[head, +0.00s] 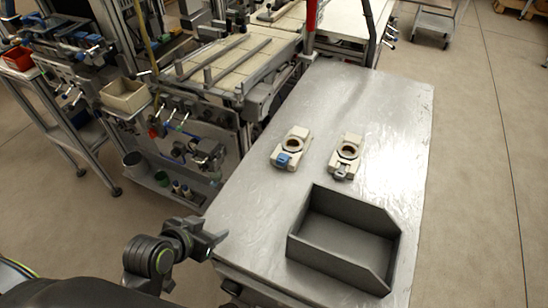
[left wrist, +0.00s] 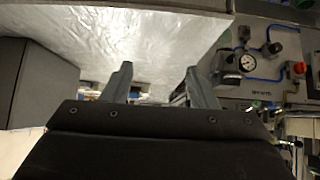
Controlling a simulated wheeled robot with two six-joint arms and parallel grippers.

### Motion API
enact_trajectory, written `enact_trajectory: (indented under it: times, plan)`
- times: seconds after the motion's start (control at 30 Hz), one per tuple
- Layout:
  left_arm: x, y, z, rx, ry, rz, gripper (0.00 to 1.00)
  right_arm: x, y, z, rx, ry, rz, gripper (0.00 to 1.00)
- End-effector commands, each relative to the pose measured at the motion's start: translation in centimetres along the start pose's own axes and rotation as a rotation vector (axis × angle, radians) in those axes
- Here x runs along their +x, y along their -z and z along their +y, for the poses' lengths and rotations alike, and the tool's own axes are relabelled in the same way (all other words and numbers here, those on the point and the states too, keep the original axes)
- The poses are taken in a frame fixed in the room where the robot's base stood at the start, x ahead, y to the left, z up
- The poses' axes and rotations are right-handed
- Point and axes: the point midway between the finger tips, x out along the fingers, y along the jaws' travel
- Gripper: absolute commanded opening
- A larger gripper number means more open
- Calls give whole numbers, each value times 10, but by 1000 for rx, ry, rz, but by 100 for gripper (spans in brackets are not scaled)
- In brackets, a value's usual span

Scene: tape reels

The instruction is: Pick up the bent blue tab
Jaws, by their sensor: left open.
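The bent blue tab (head: 283,160) is on the near end of the left cream-coloured tape reel piece (head: 298,136), which lies on the metal table. A similar cream piece (head: 348,149) with a grey end part lies to its right. My left gripper (head: 214,240) is at the table's near left edge, well short of the blue tab, toward the camera and to its left. In the left wrist view its two fingers (left wrist: 160,82) are apart with nothing between them. The blue tab cannot be made out in that view. My right gripper is not in view.
A dark grey open bin (head: 345,240) stands on the near right of the metal table (head: 385,110). The far part of the table is clear. A workbench with rails (head: 225,62) and fittings adjoins the table on the left.

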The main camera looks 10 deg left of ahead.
Motion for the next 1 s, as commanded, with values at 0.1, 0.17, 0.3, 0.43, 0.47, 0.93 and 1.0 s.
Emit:
enact_trajectory:
  times: [0.1, 0.17, 0.3, 0.43, 0.47, 0.93, 1.0]
  plan:
    - [13, 40, 13, 29, -59, 155, 53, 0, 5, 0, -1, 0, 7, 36]
    - [17, 59, 18, 39, -82, 231, 53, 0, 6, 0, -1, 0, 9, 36]
    - [20, 91, 26, 52, -112, 363, 53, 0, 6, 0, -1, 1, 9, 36]
    - [26, 105, 29, 53, -119, 407, 53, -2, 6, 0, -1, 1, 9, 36]
    - [30, 107, 29, 54, -120, 409, 53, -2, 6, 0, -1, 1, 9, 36]
    - [102, 138, 40, 55, -119, 406, 53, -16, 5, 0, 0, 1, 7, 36]
    - [111, 142, 41, 55, -119, 405, 53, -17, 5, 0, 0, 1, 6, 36]
